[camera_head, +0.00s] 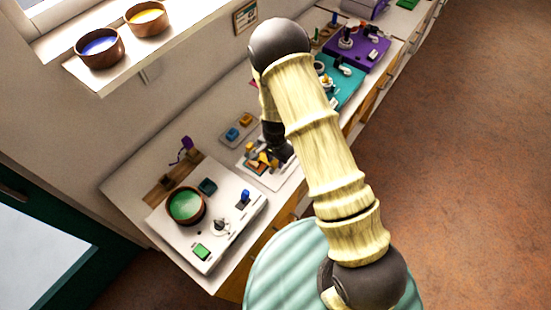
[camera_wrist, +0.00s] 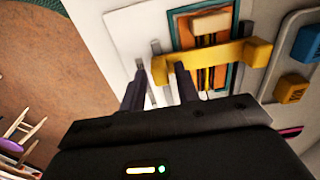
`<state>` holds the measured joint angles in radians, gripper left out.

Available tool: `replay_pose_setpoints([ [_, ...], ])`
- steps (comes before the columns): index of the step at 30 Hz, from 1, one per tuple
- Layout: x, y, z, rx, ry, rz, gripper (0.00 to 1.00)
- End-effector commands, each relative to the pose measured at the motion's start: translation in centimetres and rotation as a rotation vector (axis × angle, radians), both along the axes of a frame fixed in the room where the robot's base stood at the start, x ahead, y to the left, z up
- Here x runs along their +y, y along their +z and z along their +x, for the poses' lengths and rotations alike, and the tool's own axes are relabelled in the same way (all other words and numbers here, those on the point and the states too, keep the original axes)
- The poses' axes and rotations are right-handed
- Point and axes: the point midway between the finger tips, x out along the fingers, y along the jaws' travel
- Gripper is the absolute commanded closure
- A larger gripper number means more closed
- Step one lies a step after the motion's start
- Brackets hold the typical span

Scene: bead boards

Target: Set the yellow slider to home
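A yellow bar (camera_wrist: 215,54) with a block at its right end lies across a framed, striped panel in the wrist view. It also shows as yellow parts (camera_head: 263,157) beside my gripper in the head view. A separate yellow block (camera_wrist: 291,88) sits on a grey tray, next to a blue block (camera_wrist: 308,43). I cannot tell for certain which yellow piece is the slider, and no home mark is readable. My gripper (camera_wrist: 161,68) is over the white board, fingers apart; the bar's left end shows between or just beyond the fingertips. In the head view my gripper (camera_head: 280,150) is partly hidden.
A white board (camera_head: 225,240) with a green bowl (camera_head: 186,205), a blue knob (camera_head: 244,196) and a green button (camera_head: 202,251) lies on the near bench. Teal (camera_head: 345,92) and purple (camera_head: 367,50) boards stand farther along. Bare floor (camera_head: 460,150) lies to the right.

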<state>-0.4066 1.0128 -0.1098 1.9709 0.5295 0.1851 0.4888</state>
Motion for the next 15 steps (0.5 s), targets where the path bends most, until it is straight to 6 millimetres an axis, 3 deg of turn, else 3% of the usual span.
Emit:
replay_pose_setpoints([
  [1, 0.0, 0.0, 0.0, 0.000, 0.000, 0.000, 0.79],
  [4, 0.0, 0.0, 0.0, 0.000, 0.000, 0.000, 0.98],
  [5, 0.0, 0.0, 0.0, 0.000, 0.000, 0.000, 1.00],
  [11, -0.1, 0.0, 0.1, 0.000, -0.001, 0.000, 1.00],
  [15, -1.2, -0.1, 1.6, -0.003, -0.003, 0.000, 1.00],
])
